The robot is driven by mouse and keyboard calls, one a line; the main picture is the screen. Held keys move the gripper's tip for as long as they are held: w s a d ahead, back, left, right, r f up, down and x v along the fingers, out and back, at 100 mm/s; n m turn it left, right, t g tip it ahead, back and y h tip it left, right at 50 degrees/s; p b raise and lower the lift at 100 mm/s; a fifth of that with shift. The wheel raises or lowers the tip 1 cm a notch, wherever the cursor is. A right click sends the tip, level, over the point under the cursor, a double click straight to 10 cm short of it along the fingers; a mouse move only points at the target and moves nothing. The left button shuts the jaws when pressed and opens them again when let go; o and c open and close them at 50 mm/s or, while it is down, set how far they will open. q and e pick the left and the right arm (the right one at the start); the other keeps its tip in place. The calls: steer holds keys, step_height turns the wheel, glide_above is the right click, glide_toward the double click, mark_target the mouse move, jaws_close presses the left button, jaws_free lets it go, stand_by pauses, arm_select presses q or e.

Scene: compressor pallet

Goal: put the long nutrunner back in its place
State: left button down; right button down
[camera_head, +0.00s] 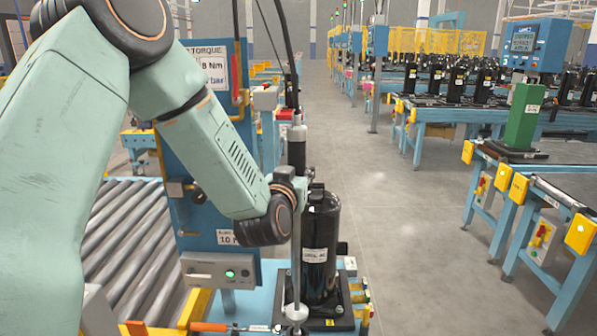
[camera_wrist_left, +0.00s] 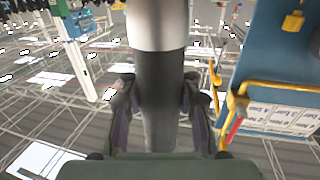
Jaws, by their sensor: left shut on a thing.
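The long nutrunner (camera_head: 297,145) is a tall upright tool with a dark and silver body and a thin shaft running down in front of the black compressor (camera_head: 320,245). A cable rises from its top. My left gripper (camera_head: 297,183) is shut around its body, partly hidden by my wrist. In the left wrist view the gripper's fingers (camera_wrist_left: 158,110) sit on both sides of the nutrunner's dark grip (camera_wrist_left: 157,85). The shaft's lower end is near the compressor's base; I cannot tell whether it touches anything. My right gripper is not in view.
A blue tool panel (camera_head: 180,130) with signs stands left of the nutrunner; it also shows with yellow brackets in the left wrist view (camera_wrist_left: 262,65). A roller conveyor (camera_head: 125,250) lies at left. An orange-handled tool (camera_head: 210,327) lies low in front. Open floor (camera_head: 400,230) is to the right.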

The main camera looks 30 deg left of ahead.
arm_select(q)
step_height(320, 180, down, 8)
steer(key=b, duration=0.6)
stand_by(4.8)
steer(key=c, duration=1.5)
jaws_free()
steer(key=shift+w+r, duration=0.1)
steer(key=o, duration=0.4)
steer(key=shift+d, duration=0.1)
steer(key=shift+o, duration=1.2)
steer(key=shift+f, duration=0.35)
steer(key=shift+s+r, duration=0.1)
steer(key=shift+s, duration=0.35)
steer(key=v, duration=1.1)
steer(key=shift+s+r, duration=0.1)
